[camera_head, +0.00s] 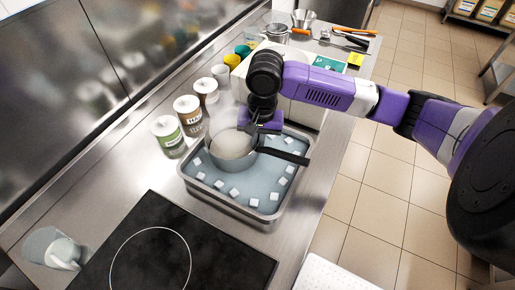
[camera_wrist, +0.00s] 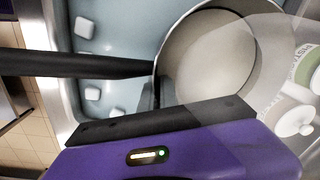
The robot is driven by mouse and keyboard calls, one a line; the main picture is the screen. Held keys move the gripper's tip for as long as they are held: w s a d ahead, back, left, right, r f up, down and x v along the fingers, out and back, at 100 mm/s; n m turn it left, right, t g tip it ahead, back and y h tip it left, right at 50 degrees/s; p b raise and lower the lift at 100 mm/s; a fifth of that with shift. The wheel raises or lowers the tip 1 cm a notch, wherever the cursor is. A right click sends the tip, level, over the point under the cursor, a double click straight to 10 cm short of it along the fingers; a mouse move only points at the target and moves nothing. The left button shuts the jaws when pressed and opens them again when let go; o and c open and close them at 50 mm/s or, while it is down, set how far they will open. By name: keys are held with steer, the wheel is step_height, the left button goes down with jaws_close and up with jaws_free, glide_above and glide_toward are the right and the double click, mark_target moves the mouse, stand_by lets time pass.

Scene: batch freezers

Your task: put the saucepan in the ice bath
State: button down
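The saucepan (camera_head: 232,147), with pale contents and a dark handle (camera_head: 285,156), is within the outline of the steel ice bath (camera_head: 262,216). Its handle points right toward the bath's rim. I cannot tell whether its base rests on the bottom. My purple gripper (camera_head: 262,128) is just above the saucepan's far right side. In the wrist view the saucepan (camera_wrist: 208,62) lies just beyond the black gripper edge, with its handle running left. The fingertips are not clearly visible, so I cannot tell whether they are apart or touch the pan.
Ice cubes (camera_head: 234,194) float around the pan. A clear, see-through container (camera_head: 222,108) stands close behind it, beside several labelled tubs (camera_head: 168,132). A black cooktop (camera_head: 180,245) is in front, with a clear jug (camera_head: 52,249) at left. Utensils (camera_head: 345,38) lie at the back.

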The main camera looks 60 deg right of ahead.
steer(key=shift+f, duration=1.1)
steer(key=shift+f, duration=0.1)
steer(key=c, duration=1.6)
jaws_free()
